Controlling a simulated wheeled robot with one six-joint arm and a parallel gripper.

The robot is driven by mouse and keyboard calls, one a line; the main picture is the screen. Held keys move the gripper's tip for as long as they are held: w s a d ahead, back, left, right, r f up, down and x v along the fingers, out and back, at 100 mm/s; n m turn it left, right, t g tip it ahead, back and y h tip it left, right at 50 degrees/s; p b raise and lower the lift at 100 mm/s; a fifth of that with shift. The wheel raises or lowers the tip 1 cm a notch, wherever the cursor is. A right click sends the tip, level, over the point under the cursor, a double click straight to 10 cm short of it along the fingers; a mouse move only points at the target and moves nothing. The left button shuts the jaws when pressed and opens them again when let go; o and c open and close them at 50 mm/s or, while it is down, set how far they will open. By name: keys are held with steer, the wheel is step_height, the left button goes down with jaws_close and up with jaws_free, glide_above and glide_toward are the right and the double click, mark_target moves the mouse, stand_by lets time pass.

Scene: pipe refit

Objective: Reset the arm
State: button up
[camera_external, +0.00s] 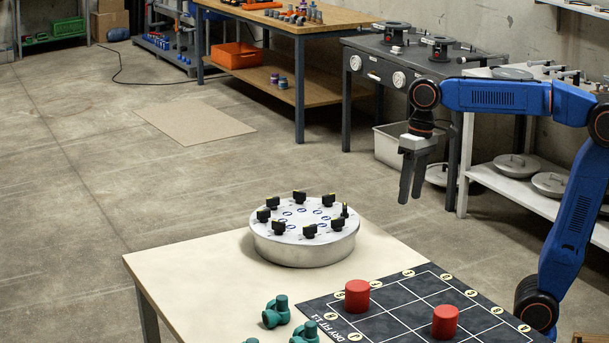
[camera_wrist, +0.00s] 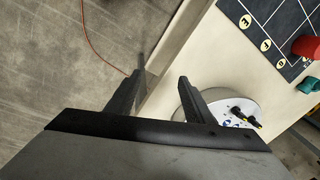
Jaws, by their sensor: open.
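My blue arm (camera_external: 500,95) reaches in from the right in the external view, its forearm about level and its wrist bent down. My gripper (camera_external: 411,193) points downward with its two dark fingers apart and nothing between them. It hangs in the air beyond the table's far right edge, to the right of the round metal drum. In the wrist view the fingers of my gripper (camera_wrist: 160,78) are spread, with the concrete floor and the table edge behind them.
The cream table (camera_external: 200,290) holds a round silver drum (camera_external: 305,247) with black clamps, a dark grid mat (camera_external: 398,292), red cylinders (camera_external: 357,296) and teal pipe fittings (camera_external: 276,311). A grey bench (camera_external: 360,85) and a shelf with metal lids (camera_external: 517,165) stand behind my gripper.

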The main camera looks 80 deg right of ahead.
steer(key=s+d+f+n+t+h, duration=0.1)
steer(key=s+d+f+n+t, duration=0.1)
steer(key=s+f, duration=1.4)
steer(key=shift+s+f+n+t, duration=0.2)
steer(key=shift+s+n+t, duration=0.55)
steer(key=shift+n, duration=0.35)
steer(key=shift+d, duration=0.1)
stand_by(0.8)
